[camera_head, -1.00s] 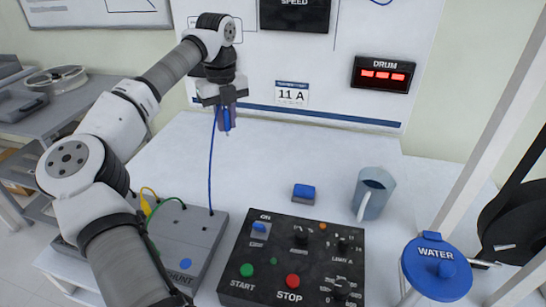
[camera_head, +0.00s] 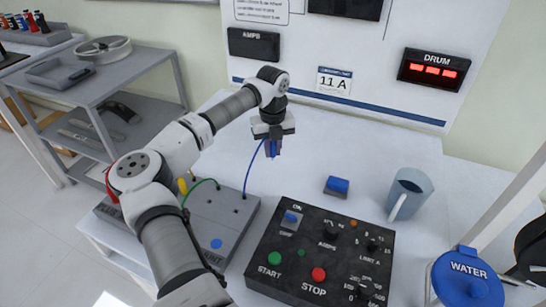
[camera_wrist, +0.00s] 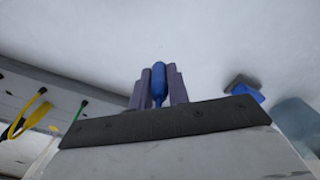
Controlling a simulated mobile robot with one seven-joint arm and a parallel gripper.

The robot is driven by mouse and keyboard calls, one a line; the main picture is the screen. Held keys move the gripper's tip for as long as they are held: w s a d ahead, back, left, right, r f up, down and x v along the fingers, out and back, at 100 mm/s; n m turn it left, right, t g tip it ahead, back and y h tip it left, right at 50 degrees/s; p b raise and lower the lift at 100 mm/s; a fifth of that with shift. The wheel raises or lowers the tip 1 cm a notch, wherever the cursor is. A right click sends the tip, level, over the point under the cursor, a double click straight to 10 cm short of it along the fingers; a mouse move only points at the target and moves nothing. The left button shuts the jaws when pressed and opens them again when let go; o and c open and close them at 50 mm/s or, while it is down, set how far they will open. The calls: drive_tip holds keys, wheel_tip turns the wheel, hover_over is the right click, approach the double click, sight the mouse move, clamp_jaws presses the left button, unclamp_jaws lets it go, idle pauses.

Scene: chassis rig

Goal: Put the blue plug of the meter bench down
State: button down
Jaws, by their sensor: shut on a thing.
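The blue plug (camera_wrist: 158,82) is between the two fingers of my gripper (camera_wrist: 158,90) in the wrist view, and the gripper is shut on it. In the head view my gripper (camera_head: 273,150) points down above the white bench top, behind the black control panel. A blue cable (camera_head: 252,168) runs from the plug down to the grey meter box (camera_head: 222,222), whose top also carries a yellow and a green lead. I cannot tell exactly how high the plug is above the bench.
A blue-topped block (camera_head: 337,186) and a grey mug (camera_head: 409,193) stand right of my gripper. The black control panel (camera_head: 300,245) is in front. A blue WATER lid (camera_head: 467,270) is at lower right. The white bench top (camera_head: 330,145) is bare behind the block.

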sight(273, 156)
drive_tip(key=shift+f+p, duration=0.4)
drive_tip(key=shift+f, duration=1.95)
drive_tip(key=shift+f, duration=0.15)
drive_tip(key=c, duration=1.3)
unclamp_jaws()
drive_tip(key=shift+c, duration=0.2)
wheel_tip(273, 156, up, 12)
drive_tip(key=b, duration=0.2)
drive_tip(key=shift+r+b, duration=0.2)
drive_tip(key=shift+b, duration=0.2)
